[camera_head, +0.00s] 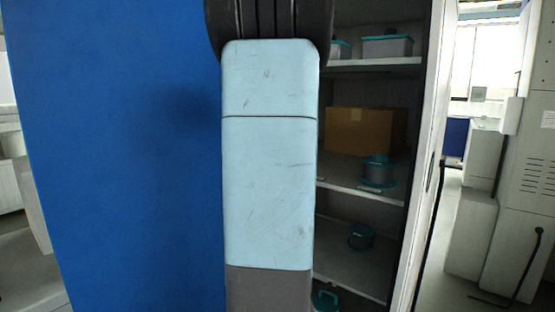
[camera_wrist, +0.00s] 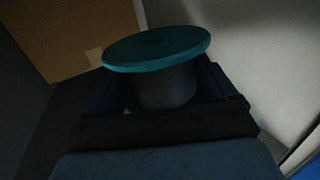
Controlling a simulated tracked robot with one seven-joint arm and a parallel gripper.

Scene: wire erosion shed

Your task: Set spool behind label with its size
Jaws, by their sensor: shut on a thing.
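In the wrist view my gripper (camera_wrist: 163,92) is shut on a spool (camera_wrist: 157,48) with a teal flange and a grey winding. Its flange faces the camera, and its lower end is hidden between the fingers. In the head view my pale blue arm hides the gripper. A teal-and-grey spool (camera_head: 379,170) stands on the middle shelf; I cannot tell whether it is the held one. A small pale label (camera_head: 370,189) is on that shelf's front edge, and another label (camera_head: 321,179) is further left. Their writing is too small to read.
A cardboard box (camera_head: 365,130) stands on the middle shelf; a box also shows in the wrist view (camera_wrist: 75,35). Another spool (camera_head: 361,237) is on the lower shelf. Lidded bins (camera_head: 387,46) stand on the top shelf. A large blue panel (camera_head: 130,160) fills the left.

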